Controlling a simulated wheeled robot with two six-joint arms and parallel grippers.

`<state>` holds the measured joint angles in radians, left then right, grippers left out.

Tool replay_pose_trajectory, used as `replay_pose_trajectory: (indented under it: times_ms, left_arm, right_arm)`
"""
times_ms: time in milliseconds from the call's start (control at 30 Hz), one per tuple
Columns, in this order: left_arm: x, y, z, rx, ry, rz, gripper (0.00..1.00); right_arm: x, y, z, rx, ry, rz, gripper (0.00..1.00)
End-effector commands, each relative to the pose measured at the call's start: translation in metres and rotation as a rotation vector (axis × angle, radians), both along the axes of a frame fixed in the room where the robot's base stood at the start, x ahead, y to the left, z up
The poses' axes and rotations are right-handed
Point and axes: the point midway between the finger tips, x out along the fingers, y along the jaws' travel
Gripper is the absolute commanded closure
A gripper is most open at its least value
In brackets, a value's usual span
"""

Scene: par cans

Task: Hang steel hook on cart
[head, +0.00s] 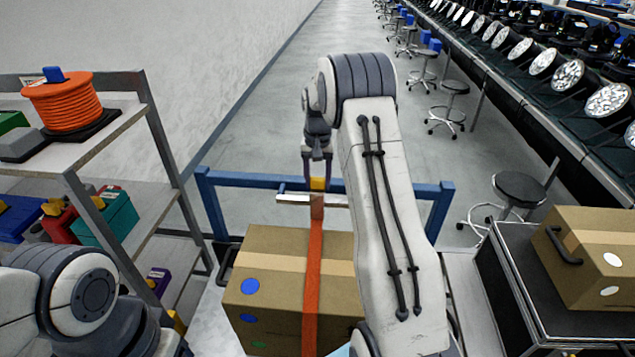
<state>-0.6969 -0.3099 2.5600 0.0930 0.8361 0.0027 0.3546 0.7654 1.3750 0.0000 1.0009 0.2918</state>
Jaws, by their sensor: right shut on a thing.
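My right gripper (317,182) reaches out over the far end of the cart. It is shut on the steel hook (294,197), a silver piece at the top of an orange strap (314,260). A small yellow part shows between the fingers. The hook is at the cart's blue far rail (262,180) in the picture; I cannot tell if it touches the rail. The strap runs down over a cardboard box (265,268) on the cart. My left arm shows at bottom left, but its gripper is out of view.
A shelf rack (150,118) with an orange cable reel (62,102) and several tool cases stands at left. At right, a black flight case (508,285) bears another cardboard box (590,250). A stool (520,187) stands beyond it.

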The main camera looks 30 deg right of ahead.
Motion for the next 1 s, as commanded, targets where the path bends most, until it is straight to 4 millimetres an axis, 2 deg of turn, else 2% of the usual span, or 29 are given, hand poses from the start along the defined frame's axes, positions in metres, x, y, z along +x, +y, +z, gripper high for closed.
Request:
replay_pose_trajectory:
  times_ms: [133, 300, 600, 1000]
  left_arm:
    - [0.0, 0.0, 0.007, 0.0, 0.0, 0.0, 0.48]
    - [0.0, 0.0, -0.004, 0.0, 0.0, 0.0, 0.48]
    - [0.0, 0.0, -0.012, 0.0, 0.0, -0.001, 0.48]
    - [0.0, 0.0, -0.014, 0.0, 0.0, -0.001, 0.48]
  right_arm:
    - [0.01, -0.007, 0.002, 0.0, 0.0, 0.0, 1.0]
    - [0.009, -0.007, -0.017, 0.001, 0.001, 0.001, 1.0]
    - [0.009, -0.007, -0.035, 0.0, 0.0, 0.0, 1.0]
    - [0.009, -0.007, -0.039, 0.0, 0.0, 0.0, 1.0]
